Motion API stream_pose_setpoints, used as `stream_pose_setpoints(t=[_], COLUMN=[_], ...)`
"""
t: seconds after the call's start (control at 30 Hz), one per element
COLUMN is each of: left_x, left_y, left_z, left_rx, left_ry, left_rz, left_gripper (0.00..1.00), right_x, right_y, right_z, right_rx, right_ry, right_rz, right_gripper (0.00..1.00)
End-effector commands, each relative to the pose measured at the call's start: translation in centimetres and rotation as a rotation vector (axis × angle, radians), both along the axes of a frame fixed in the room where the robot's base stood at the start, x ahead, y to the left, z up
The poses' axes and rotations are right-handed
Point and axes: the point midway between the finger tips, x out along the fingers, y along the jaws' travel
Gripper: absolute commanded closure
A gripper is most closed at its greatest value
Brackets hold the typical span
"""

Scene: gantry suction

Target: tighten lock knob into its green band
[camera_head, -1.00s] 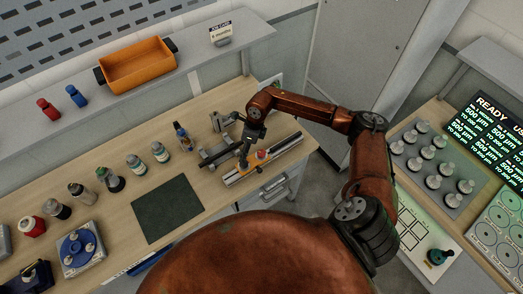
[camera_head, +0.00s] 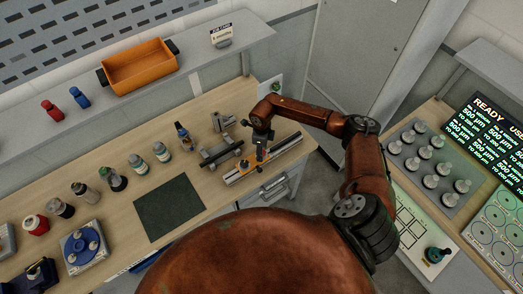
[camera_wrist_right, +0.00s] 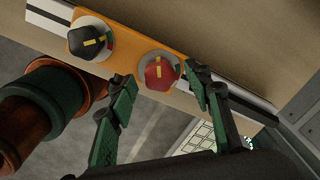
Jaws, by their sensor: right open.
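A red knob (camera_wrist_right: 158,73) with a yellow pointer mark sits on a pale disc on an orange carriage (camera_wrist_right: 125,62). A small green band (camera_wrist_right: 177,68) shows at the disc's right edge. A black knob (camera_wrist_right: 88,42) with a yellow mark sits to its left, with red and green at its disc's edge. I cannot tell from markings which is the lock knob. My right gripper (camera_wrist_right: 158,80) is open, its green-padded fingers on either side of the red knob in the picture; contact is not clear. My left gripper is out of view.
The carriage rides on a rail (camera_head: 285,148) at the bench's front right edge. A grey metal fixture (camera_head: 220,152) stands close left of my gripper. Several bottles line the bench, and a dark green mat (camera_head: 168,208) lies left. A second bench holds knobs and a display (camera_head: 490,135).

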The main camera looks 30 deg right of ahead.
Motion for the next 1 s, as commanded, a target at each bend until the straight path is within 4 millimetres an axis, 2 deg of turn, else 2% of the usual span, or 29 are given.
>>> stream_pose_setpoints(t=[0.13,0.73,1.0], left_x=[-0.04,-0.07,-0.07], left_y=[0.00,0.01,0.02], left_z=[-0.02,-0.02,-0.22], left_rx=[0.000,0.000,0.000], left_ry=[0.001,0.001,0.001], left_rz=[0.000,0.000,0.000], left_gripper=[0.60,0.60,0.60], right_x=[-0.01,0.01,0.03], right_y=[-0.01,-0.02,-0.04], right_z=[-0.01,0.04,0.01], right_rx=[0.000,0.001,0.000], right_ry=[0.000,-0.001,-0.001], right_rz=[0.000,-0.001,-0.031], right_gripper=[0.55,0.96,0.96])
